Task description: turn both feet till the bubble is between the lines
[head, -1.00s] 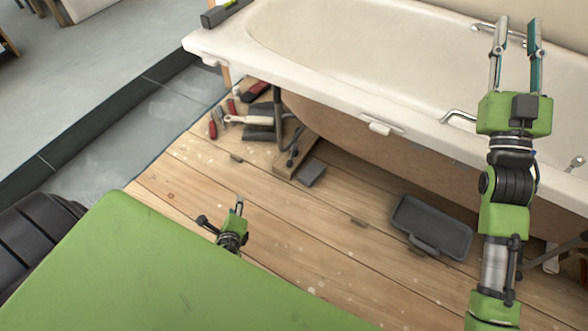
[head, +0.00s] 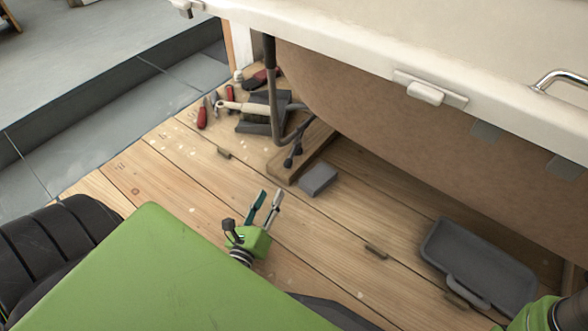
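The white bathtub (head: 340,52) spans the top, its brown underside above the plank floor. Under its left end a dark bent metal leg (head: 271,85) comes down to a wooden board (head: 313,150). A small dark foot or knob (head: 292,157) shows at its bottom; I cannot tell its exact form. A second foot is not clearly visible. My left gripper (head: 269,194) is open and empty, fingers pointing up the picture, below and apart from the leg. Of my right arm only a green part shows at lower right.
A grey block (head: 318,179) lies beside the board. Red-handled tools (head: 202,117), a brush (head: 245,108) and a dustpan (head: 262,122) lie left of the leg. A grey tray (head: 480,265) lies at the right. Planks between gripper and board are mostly clear.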

